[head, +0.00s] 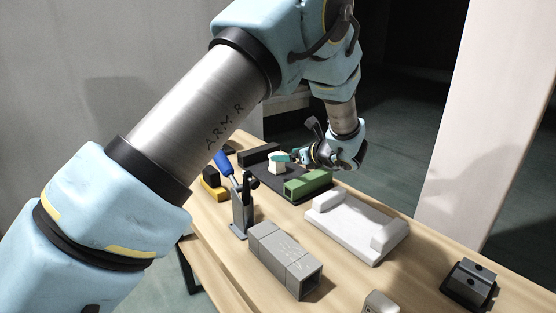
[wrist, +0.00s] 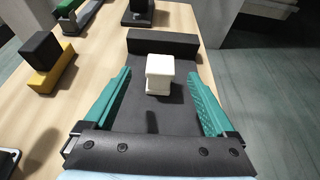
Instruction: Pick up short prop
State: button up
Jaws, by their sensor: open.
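The short prop appears to be a small white block (wrist: 159,74), standing on a dark flat plate (wrist: 178,116). My gripper (wrist: 158,71) is open, with one teal finger on each side of the block and visible gaps between. I cannot tell from this angle how far the fingertips are above the plate. In the head view the white block (head: 276,168) shows just below the teal fingers (head: 282,157), and my wrist is to its right.
A black bar (wrist: 163,43) stands at the plate's far edge. A yellow and black block (wrist: 52,77) lies to the left. In the head view, a green block (head: 308,184), a white tray (head: 350,224) and a grey hollow block (head: 283,262) stand nearer on the wooden table.

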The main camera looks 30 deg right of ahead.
jog(key=p+x, duration=0.3)
jog(key=x, duration=0.6)
jog(key=shift+w+f, duration=0.15)
jog(key=shift+w, duration=0.15)
grip_shut()
dwell(0.3)
